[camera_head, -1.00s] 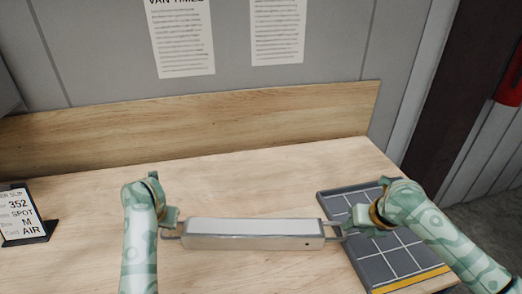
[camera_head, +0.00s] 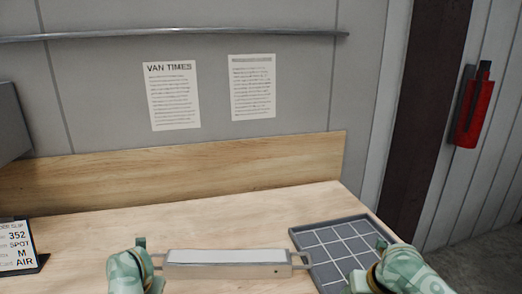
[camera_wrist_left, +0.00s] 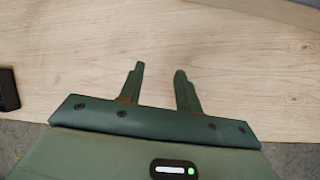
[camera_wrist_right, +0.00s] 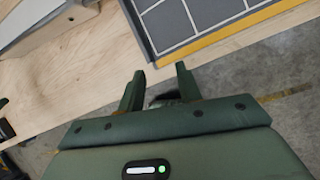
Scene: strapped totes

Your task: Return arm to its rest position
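A long box-shaped tote (camera_head: 225,258) with a pale top and a thin handle at each end lies on the wooden table in the head view. My left gripper (camera_head: 151,266) is near its left handle in that view. In the left wrist view, its fingers (camera_wrist_left: 159,70) are apart with nothing between them, above bare wood. My right gripper (camera_head: 367,265) is over the right part of the grey tray, clear of the right handle. In the right wrist view, its fingers (camera_wrist_right: 160,72) are apart and empty, and part of the tote (camera_wrist_right: 45,18) shows at the upper left.
A grey gridded tray (camera_head: 318,238) with a yellow front edge (camera_wrist_right: 205,42) sits on the table right of the tote. A slip stand (camera_head: 18,243) is at the far left. A wooden backboard (camera_head: 180,178) closes the rear. The table behind the tote is clear.

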